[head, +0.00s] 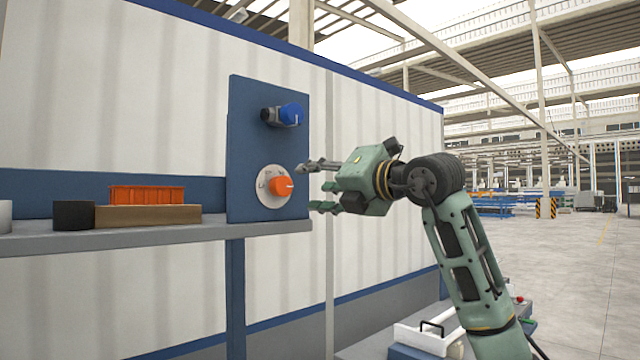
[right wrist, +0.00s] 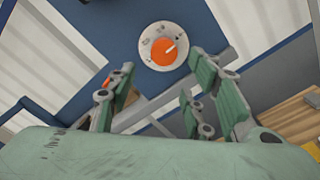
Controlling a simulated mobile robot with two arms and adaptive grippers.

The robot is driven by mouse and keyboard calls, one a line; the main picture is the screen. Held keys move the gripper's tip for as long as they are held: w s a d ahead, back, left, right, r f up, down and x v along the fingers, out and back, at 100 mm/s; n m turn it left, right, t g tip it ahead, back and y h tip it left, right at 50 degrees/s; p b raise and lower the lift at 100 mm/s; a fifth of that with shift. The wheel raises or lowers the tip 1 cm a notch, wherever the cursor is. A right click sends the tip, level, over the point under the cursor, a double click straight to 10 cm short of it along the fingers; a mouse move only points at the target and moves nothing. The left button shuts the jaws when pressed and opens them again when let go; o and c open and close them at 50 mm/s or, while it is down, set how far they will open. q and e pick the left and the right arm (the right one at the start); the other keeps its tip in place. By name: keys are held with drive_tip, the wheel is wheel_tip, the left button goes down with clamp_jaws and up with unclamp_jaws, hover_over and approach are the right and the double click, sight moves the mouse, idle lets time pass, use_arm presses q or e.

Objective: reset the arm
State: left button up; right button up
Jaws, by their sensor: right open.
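My right gripper (head: 318,186) is open and empty in the head view, its fingers pointing left toward a blue panel (head: 250,135). An orange knob (head: 281,186) on a round pale dial sits low on that panel, just left of the fingertips. A blue knob (head: 290,114) sits higher on the panel. In the right wrist view the spread fingers of the right gripper (right wrist: 160,85) show below the orange knob (right wrist: 163,52), with a gap between them and it. My left gripper is not in view.
A grey shelf (head: 150,238) runs left of the panel. A white wall (head: 130,100) stands behind. Open floor (head: 575,260) lies at the right.

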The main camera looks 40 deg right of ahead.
drive_tip(key=shift+s, duration=0.4)
